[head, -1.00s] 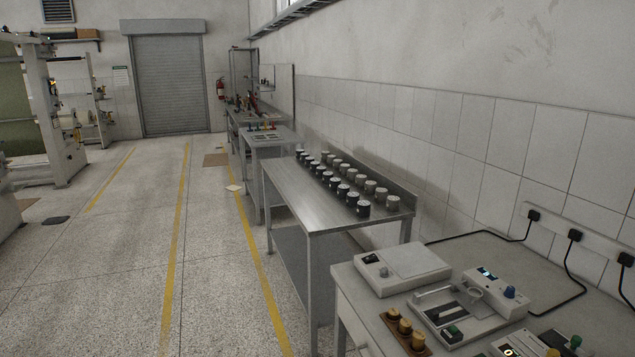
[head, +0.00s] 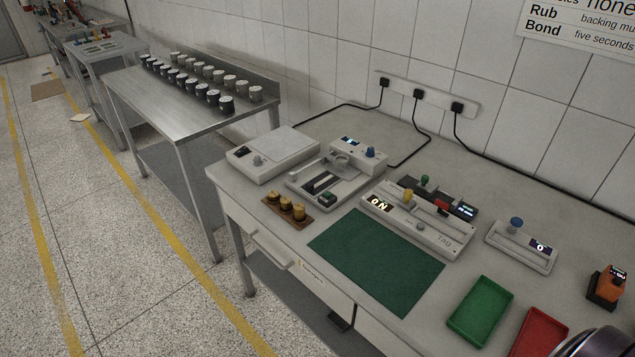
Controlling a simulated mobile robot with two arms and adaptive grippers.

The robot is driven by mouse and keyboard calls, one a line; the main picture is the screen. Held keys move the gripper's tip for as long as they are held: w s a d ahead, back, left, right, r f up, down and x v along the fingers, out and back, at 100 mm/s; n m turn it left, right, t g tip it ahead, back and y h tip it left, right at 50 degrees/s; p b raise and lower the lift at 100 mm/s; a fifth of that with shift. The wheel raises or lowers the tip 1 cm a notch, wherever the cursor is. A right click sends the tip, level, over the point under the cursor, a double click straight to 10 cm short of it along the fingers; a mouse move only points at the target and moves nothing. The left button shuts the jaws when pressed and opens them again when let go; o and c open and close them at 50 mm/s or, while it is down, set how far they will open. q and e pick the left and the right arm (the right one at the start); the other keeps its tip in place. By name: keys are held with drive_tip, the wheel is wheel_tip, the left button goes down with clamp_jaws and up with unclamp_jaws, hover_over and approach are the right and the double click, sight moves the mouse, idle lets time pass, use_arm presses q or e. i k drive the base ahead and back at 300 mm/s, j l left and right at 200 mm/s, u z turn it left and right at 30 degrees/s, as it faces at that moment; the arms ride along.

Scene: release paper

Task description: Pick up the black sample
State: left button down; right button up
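I cannot make out for certain which thing is the black sample. A dark flat strip (head: 319,184) lies on the bed of a white bench instrument (head: 352,180) on the near bench. Two rows of small jars stand on the steel table, and the front row is black with pale lids (head: 227,104). Neither of my grippers is in view. A rounded dark and metallic part at the bottom right corner seems to be mine.
The near bench (head: 400,135) carries a flat white device (head: 273,153), brass weights (head: 286,207), a second instrument (head: 420,222), a green mat (head: 376,259), a green tray (head: 480,310), a red tray (head: 540,335) and an orange device (head: 608,287).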

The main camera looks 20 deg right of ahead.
sight(324, 181)
drive_tip(key=z, duration=0.3)
drive_tip(key=i+j+z, duration=0.2)
drive_tip(key=z, duration=0.25)
drive_tip(key=i+j+z, duration=0.15)
drive_tip(key=j+z, duration=0.3)
drive_tip(key=i+j+z, duration=0.1)
drive_tip(key=j+z, duration=0.3)
